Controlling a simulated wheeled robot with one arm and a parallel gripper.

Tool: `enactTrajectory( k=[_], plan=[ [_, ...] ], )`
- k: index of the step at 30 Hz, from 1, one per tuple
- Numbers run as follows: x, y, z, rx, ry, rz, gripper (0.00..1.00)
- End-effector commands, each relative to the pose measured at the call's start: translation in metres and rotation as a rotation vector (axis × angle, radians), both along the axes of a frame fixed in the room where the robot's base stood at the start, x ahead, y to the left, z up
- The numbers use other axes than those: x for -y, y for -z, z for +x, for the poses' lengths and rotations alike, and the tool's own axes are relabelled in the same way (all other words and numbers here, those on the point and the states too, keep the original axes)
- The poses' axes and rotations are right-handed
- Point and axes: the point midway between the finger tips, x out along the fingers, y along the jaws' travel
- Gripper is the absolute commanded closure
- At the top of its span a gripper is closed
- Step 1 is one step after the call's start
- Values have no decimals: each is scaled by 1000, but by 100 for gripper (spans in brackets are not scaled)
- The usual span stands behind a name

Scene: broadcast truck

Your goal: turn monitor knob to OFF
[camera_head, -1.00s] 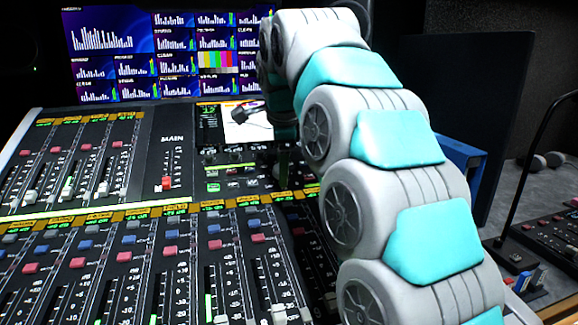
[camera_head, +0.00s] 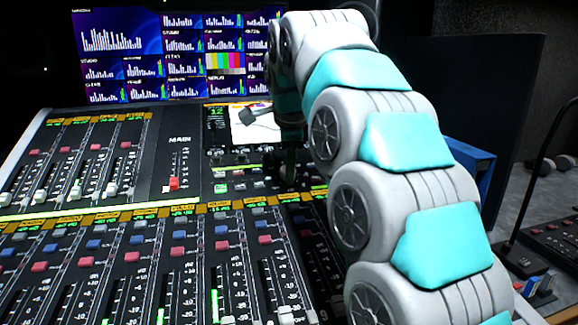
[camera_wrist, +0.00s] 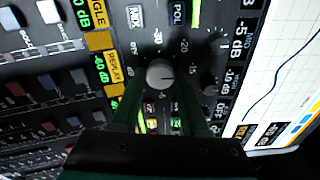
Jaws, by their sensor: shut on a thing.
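The monitor knob (camera_wrist: 160,74) is a small round light-grey knob on the dark console panel in the wrist view, with a thin dark pointer line toward the right.
The mixing console (camera_head: 165,135) has rows of faders and coloured buttons close around the gripper. A small tilted screen (camera_head: 255,125) stands just behind it. A large display (camera_head: 165,50) is at the back. A blue box (camera_head: 468,165) and a thin black stand (camera_head: 525,185) are at right.

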Motion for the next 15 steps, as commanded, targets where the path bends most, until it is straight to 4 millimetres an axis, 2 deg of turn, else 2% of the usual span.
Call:
enactTrajectory(
  k=[8,15],
  plan=[
    [0,0,0,4,-41,-17,100],
    [1,1,0,18,-175,-73,100]
  ],
)
